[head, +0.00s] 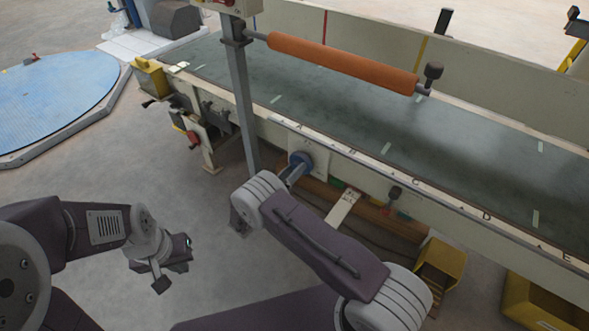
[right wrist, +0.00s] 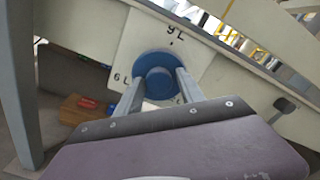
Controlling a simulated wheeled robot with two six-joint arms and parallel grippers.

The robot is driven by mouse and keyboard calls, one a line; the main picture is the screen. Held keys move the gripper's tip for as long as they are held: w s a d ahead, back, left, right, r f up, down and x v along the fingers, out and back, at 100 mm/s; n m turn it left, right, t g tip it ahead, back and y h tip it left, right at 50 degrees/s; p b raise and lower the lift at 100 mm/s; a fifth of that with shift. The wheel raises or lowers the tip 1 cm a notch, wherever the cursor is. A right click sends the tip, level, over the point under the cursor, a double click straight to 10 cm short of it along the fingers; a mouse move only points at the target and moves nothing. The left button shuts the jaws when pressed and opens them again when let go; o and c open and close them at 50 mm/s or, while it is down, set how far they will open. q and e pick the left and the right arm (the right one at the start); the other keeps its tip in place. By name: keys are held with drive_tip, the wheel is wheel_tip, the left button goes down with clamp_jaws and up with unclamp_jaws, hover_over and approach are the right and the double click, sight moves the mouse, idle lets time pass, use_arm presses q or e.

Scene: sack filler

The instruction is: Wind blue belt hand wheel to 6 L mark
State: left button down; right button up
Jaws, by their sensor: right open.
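The blue hand wheel (head: 300,161) sits on the cream side of the conveyor. In the right wrist view the wheel (right wrist: 160,66) has a round central knob and a pale dial plate (right wrist: 128,45) behind it. The 9 L mark (right wrist: 174,29) is above the wheel and the 6 L mark (right wrist: 121,78) is at its left; a lower mark is partly hidden. My right gripper (right wrist: 159,88) is open, its fingers on either side of the wheel's knob; contact is unclear. I cannot make out a pointer on the wheel. My left gripper (head: 167,268) hangs over the floor, away from the wheel.
The conveyor belt (head: 330,105) runs behind, with an orange roller (head: 340,62) above it. A grey post (head: 242,105) stands left of the wheel.

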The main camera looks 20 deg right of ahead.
drive_tip(key=shift+s+a, duration=0.15)
drive_tip(key=shift+a, duration=0.2)
drive_tip(key=shift+v, duration=2.8)
drive_tip(key=shift+s+f, duration=0.1)
